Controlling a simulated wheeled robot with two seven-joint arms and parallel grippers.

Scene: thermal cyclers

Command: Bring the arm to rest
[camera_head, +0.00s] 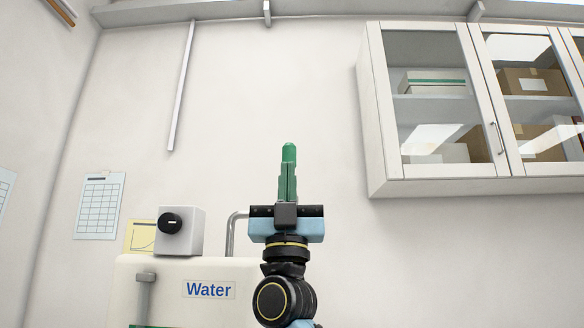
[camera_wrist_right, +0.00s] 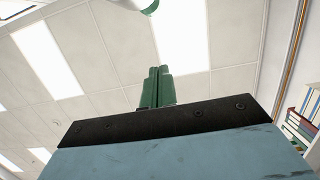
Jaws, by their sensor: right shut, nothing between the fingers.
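My right gripper (camera_head: 288,170) points straight up in the middle of the head view, in front of the bare wall. Its green fingers are together with nothing between them. In the right wrist view the same gripper (camera_wrist_right: 158,72) shows its two green fingers side by side against the ceiling. My left gripper is in neither view.
A white water unit (camera_head: 160,285) labelled "Water" stands behind my arm at the lower left, with a knob box (camera_head: 190,232) above it. A wall cabinet (camera_head: 440,190) with glass doors hangs at the right. The wall between is clear. A bookshelf (camera_wrist_right: 303,125) edges the right wrist view.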

